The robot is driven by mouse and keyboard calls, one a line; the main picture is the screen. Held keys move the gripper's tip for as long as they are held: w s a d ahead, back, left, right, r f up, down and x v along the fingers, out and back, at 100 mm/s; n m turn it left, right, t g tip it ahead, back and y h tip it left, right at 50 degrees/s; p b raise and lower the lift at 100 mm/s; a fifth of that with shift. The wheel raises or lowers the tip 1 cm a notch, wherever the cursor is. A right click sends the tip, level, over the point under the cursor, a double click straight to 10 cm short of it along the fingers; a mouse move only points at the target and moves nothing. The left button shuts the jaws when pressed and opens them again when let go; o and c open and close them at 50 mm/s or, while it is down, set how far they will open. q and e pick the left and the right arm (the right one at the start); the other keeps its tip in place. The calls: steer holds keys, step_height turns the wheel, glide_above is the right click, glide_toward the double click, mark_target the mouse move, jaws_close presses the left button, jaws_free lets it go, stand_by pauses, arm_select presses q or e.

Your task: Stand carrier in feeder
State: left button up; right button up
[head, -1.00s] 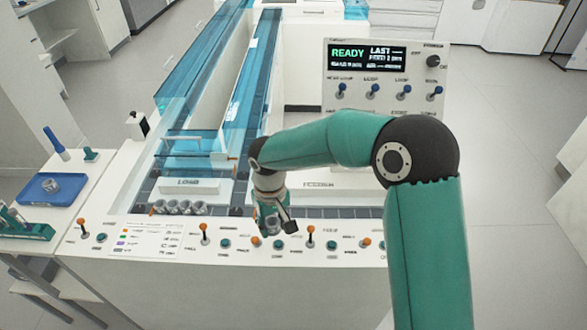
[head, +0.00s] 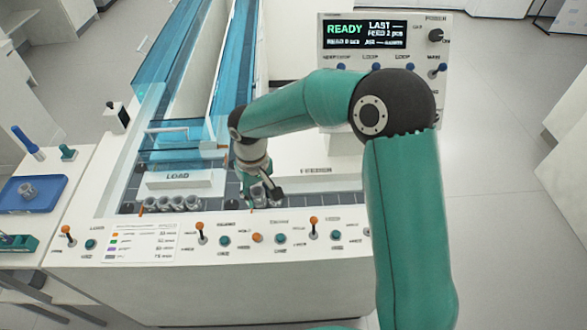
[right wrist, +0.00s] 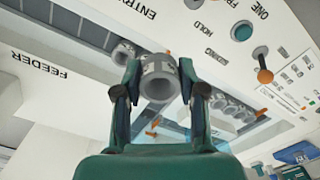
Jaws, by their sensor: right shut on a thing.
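My right gripper (head: 262,192) hangs over the dark tiled lane (head: 330,198) in front of the white FEEDER block (head: 316,171). In the right wrist view its two fingers (right wrist: 160,82) are shut on a grey, hollow cylindrical carrier (right wrist: 158,84). The carrier's open round end faces the camera. The FEEDER lettering (right wrist: 38,66) and tiled lane (right wrist: 75,22) show at the upper left there. Another grey carrier (right wrist: 124,51) shows just behind the left finger. Whether the held carrier touches the lane is hidden. My left gripper is not in view.
Several grey carriers (head: 178,203) stand in a row before the LOAD block (head: 178,179). Knobs and levers (head: 224,240) line the front panel. A screen panel (head: 384,45) reads READY. A blue tray (head: 32,193) holding one grey carrier (head: 27,191) lies at left.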

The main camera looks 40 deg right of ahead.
steer(key=d+n+p, duration=0.3)
steer(key=d+n, duration=0.1)
steer(key=d, duration=0.7)
steer(key=b, duration=0.5)
glide_above(295, 204)
steer(key=shift+n, duration=0.3)
steer(key=f, duration=0.6)
steer(key=shift+w+f, duration=0.25)
steer(key=shift+f, duration=0.05)
steer(key=shift+f+b, duration=1.3)
steer(key=shift+f, duration=0.5)
steer(key=shift+s, duration=0.1)
steer(key=shift+f+b, duration=0.45)
steer(key=shift+b, duration=0.15)
steer(key=shift+s+f, duration=0.15)
steer(key=shift+f, duration=0.05)
